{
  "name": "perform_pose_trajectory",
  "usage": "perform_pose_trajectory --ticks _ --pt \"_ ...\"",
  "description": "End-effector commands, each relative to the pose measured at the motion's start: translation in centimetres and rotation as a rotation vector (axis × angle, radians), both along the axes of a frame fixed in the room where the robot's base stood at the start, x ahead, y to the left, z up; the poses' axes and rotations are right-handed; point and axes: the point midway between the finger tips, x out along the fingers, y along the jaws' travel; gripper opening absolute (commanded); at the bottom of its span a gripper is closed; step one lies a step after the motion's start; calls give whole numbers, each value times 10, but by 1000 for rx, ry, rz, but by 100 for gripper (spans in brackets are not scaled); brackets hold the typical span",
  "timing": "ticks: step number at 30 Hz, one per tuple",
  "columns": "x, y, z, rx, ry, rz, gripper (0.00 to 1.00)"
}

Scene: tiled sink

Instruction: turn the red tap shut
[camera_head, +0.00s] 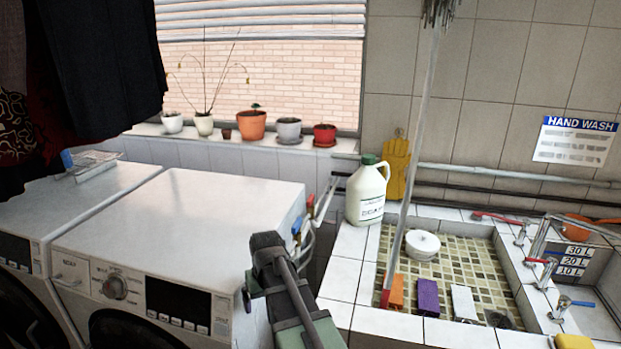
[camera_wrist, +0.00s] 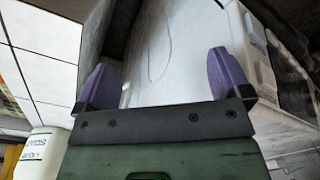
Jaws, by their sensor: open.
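A small red tap handle (camera_head: 310,201) shows on the pipework between the right-hand washing machine and the white jug, with a blue handle (camera_head: 296,227) just below it. Another red-handled tap (camera_head: 537,261) is at the right side of the sink. My gripper (camera_head: 265,243) is in front of the machine's right side, below and left of the pipework handles in the picture, apparently apart from them. In the wrist view my gripper (camera_wrist: 163,62) has its two purple fingers spread with nothing held between them. No red handle is clear in the wrist view.
Two white washing machines (camera_head: 180,215) stand left of my arm. A white jug (camera_head: 367,192) stands on the sink's tiled rim (camera_head: 343,272); it also shows in the wrist view (camera_wrist: 40,152). The tiled sink (camera_head: 465,262) holds coloured blocks and a white round tub.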

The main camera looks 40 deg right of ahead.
Motion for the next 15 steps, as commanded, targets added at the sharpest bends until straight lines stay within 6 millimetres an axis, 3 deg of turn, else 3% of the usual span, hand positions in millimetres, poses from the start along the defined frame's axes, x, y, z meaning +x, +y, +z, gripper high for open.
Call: perform_pose_trajectory --ticks 1,2,5,6,9,12,15 --pt "22 -29 42 10 -9 -12 96" --pt "33 -47 58 20 -17 -13 96" --pt "75 -133 121 56 -63 18 96" --pt "94 -176 148 70 -94 58 96" --pt "136 -280 195 90 -195 231 96" --pt "174 -345 208 72 -313 518 96" --pt "186 -351 201 40 -376 738 96"
